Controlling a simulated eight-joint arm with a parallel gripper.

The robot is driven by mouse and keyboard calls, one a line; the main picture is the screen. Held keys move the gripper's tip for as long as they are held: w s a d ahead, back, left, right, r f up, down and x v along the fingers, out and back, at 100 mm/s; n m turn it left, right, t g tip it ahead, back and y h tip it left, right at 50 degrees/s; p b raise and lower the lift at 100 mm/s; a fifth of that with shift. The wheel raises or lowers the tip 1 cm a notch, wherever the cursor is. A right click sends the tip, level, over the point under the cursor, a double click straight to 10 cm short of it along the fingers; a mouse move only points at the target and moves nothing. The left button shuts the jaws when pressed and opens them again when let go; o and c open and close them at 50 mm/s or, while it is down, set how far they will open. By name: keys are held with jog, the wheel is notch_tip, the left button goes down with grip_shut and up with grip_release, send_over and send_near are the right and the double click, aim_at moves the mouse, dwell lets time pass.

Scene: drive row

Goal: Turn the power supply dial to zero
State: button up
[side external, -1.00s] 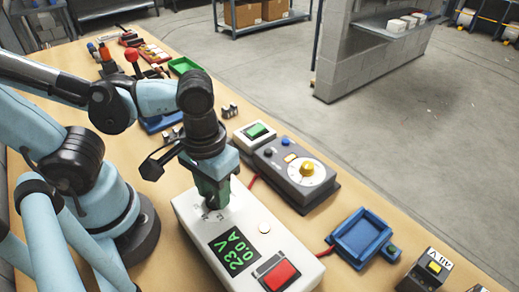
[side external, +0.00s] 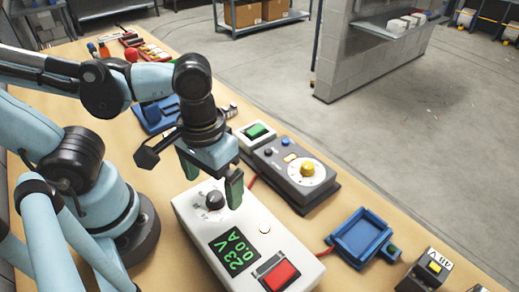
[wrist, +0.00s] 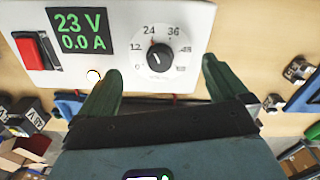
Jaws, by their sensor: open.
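The power supply (side external: 252,240) is a white box with a green-lit display (side external: 238,255) reading 23 V and 0.0 A. The display (wrist: 82,31) reads the same in the wrist view. Its black dial (side external: 215,200) stands on the top face; in the wrist view the dial (wrist: 159,57) sits inside a scale marked from 0 through 12, 24, 36 and up.
A red switch (side external: 280,275) and a small round pale light (side external: 264,228) are on the power supply. A grey box with a yellow knob (side external: 307,168) stands behind it. A blue tray (side external: 362,237) lies to the right, with a red cable running near it.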

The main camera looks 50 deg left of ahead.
aim_at(214, 195)
jog(key=shift+r, duration=2.4)
jog(key=n, duration=0.1)
jog(key=r+n, duration=0.1)
jog(key=n, duration=0.1)
jog(key=shift+f, duration=2.85)
jog(key=m, duration=0.9)
jog(key=shift+m, duration=0.4)
jog(key=shift+f, duration=0.1)
jog(key=shift+f, duration=1.05)
